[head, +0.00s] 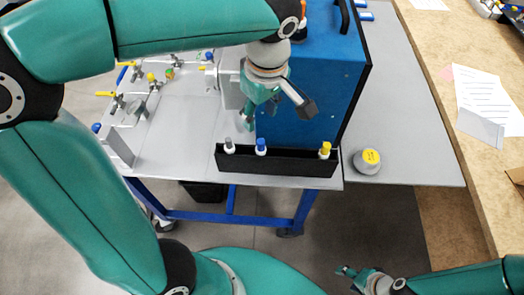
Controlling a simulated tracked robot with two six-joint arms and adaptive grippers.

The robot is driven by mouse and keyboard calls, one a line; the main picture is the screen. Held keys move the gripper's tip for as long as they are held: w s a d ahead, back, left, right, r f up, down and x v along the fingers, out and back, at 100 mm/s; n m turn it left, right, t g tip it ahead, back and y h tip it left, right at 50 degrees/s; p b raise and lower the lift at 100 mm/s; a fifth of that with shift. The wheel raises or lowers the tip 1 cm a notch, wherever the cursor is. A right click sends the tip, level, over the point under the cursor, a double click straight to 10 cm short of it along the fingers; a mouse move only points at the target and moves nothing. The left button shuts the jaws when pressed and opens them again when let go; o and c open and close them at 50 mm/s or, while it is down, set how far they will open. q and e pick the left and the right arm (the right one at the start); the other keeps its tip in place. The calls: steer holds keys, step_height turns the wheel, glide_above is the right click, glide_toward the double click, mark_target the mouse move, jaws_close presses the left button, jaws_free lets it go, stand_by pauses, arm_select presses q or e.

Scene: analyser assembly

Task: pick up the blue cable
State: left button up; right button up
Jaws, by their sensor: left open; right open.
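A blue-topped plug (261,145), which appears to be the blue cable's end, stands upright in the narrow black tray (290,165) along the front edge of the table. Any cable length below it is hidden by the tray wall. My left gripper (278,113) is open and empty above the tray, in front of the blue box, with its fingers spread a little above and behind the blue plug. My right gripper (347,277) is at the bottom of the view, well below the table edge. It is small and partly cropped, with nothing visible in it.
A grey-topped plug (229,146) stands left of the blue one, a yellow-topped plug (325,150) at the tray's right end. The blue box (330,90) rises behind. A yellow-topped grey knob (368,160) sits right. Pipes with valves (140,95) fill the table's left.

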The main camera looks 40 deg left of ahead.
mark_target(261, 141)
arm_select(q)
steer(key=f, duration=0.6)
steer(key=shift+w+a+f, duration=0.1)
steer(key=shift+a+f, duration=0.1)
steer(key=shift+a, duration=0.1)
steer(key=shift+w+d+f+p, duration=0.1)
steer(key=shift+w+f+p, duration=0.1)
steer(key=shift+f, duration=1.15)
steer(key=shift+w+f+p, duration=0.1)
steer(key=shift+f+p, duration=0.05)
steer(key=shift+f, duration=1.15)
steer(key=shift+s, duration=0.1)
jaws_close()
